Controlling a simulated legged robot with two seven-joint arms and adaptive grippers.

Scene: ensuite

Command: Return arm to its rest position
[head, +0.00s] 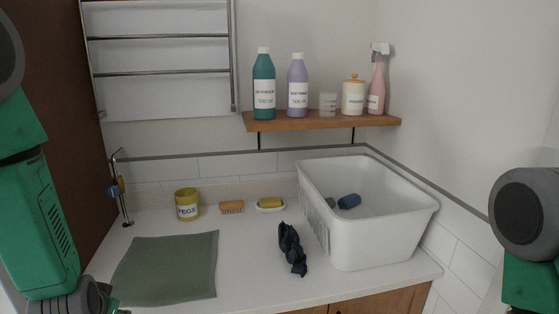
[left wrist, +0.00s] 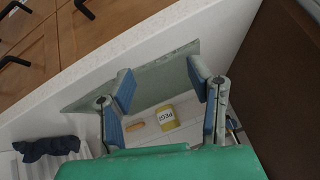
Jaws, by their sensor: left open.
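My left arm comes in at the left edge of the head view, and the base of its gripper (head: 85,301) shows at the bottom left, in front of the counter's left end. In the left wrist view my left gripper (left wrist: 161,82) is open, its two blue-padded fingers spread apart with nothing between them. Behind the fingers in that view are the green mat (left wrist: 160,80) and the yellow pegs pot (left wrist: 167,117). My right arm shows only in part at the right edge of the head view. Its gripper is out of view.
A white basket (head: 375,240) holding dark blue items stands on the counter's right. A dark cloth (head: 291,250), brush (head: 231,207) and soap dish (head: 270,208) lie left of it. The mat (head: 168,268) lies front left near the tap (head: 119,190). A shelf (head: 320,122) holds bottles.

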